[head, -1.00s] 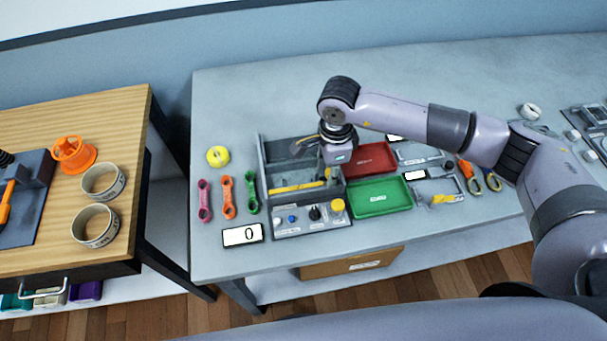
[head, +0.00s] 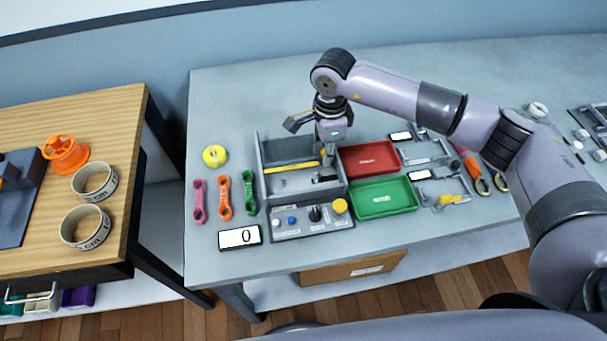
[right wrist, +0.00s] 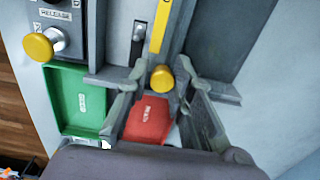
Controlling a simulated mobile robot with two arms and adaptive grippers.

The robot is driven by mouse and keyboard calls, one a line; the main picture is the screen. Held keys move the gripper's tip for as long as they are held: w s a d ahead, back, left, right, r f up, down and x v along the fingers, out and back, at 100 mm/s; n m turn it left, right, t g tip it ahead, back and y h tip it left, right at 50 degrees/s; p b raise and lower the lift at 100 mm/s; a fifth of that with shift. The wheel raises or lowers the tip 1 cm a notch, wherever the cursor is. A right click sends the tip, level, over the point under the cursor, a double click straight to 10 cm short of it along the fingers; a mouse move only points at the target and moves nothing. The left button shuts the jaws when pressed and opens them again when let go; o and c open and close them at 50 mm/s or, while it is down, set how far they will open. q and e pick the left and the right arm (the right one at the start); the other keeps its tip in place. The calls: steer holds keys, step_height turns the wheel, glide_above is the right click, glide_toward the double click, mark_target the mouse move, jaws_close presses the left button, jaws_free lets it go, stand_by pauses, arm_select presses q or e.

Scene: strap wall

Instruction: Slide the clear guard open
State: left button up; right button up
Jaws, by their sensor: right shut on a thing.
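The strap machine is a grey tray-like box (head: 258,180) with a control panel in front. A yellow bar (head: 292,167) crosses it near the dark back panel; the bar also shows in the right wrist view (right wrist: 160,28). The clear guard's pane is too transparent to make out. My right gripper (head: 327,160) reaches down at the box's right side, at the bar's right end. In the right wrist view its fingers (right wrist: 161,82) are closed around a round yellow knob (right wrist: 161,78) at the bar's end. My left gripper is not in view.
Red (head: 370,158) and green (head: 385,198) trays stand right of the box. The panel has a large yellow button (head: 340,206) and a black knob (head: 315,214). Pink, orange and green straps, a yellow roll (head: 214,156) and a display (head: 240,237) lie left. A wooden table (head: 60,120) stands further left.

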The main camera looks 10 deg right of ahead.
steer(key=shift+w+f+b, duration=0.25)
steer(key=shift+w+b, duration=0.35)
steer(key=shift+w, duration=0.05)
steer(key=shift+w+f+b, duration=0.25)
steer(key=shift+w+b, duration=0.3)
steer(key=shift+w, duration=0.1)
steer(key=shift+r, duration=0.1)
steer(key=o, duration=0.6)
steer(key=shift+w, duration=0.1)
steer(key=shift+w+r+p, duration=0.25)
steer(key=shift+r+p, duration=0.5)
steer(key=shift+r, duration=0.45)
steer(key=shift+r+p, duration=0.85)
steer(key=shift+r, duration=1.15)
